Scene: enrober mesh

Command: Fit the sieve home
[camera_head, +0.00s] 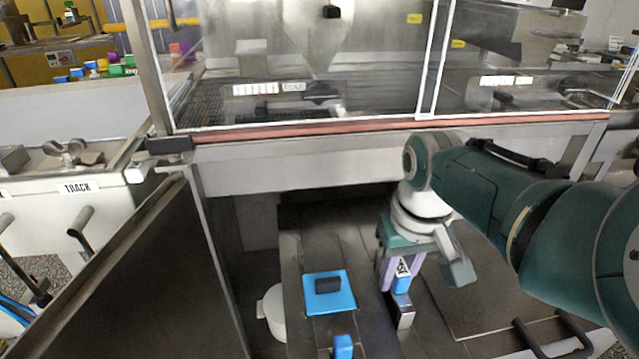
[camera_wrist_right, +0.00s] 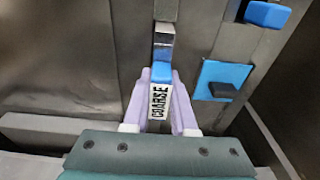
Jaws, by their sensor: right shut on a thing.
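My right gripper (camera_head: 396,274) hangs down in the open bay under the machine. Its pale purple fingers are shut on a handle labelled COARSE (camera_wrist_right: 159,103), which I take to be the sieve's. The label sits between the fingers in the right wrist view, with a blue part (camera_wrist_right: 161,73) just beyond them. A shiny metal piece (camera_wrist_right: 164,38) continues past the blue part; whether it belongs to the held thing I cannot tell. The sieve's mesh is not visible. My left gripper is not in view.
A blue square plate with a black grip (camera_head: 328,286) lies left of my right gripper. A blue block (camera_head: 343,346) is nearer. A white round container (camera_head: 275,314) stands beside the dark panels. An open door (camera_head: 150,290) bounds the left; the machine's front beam (camera_head: 300,165) is overhead.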

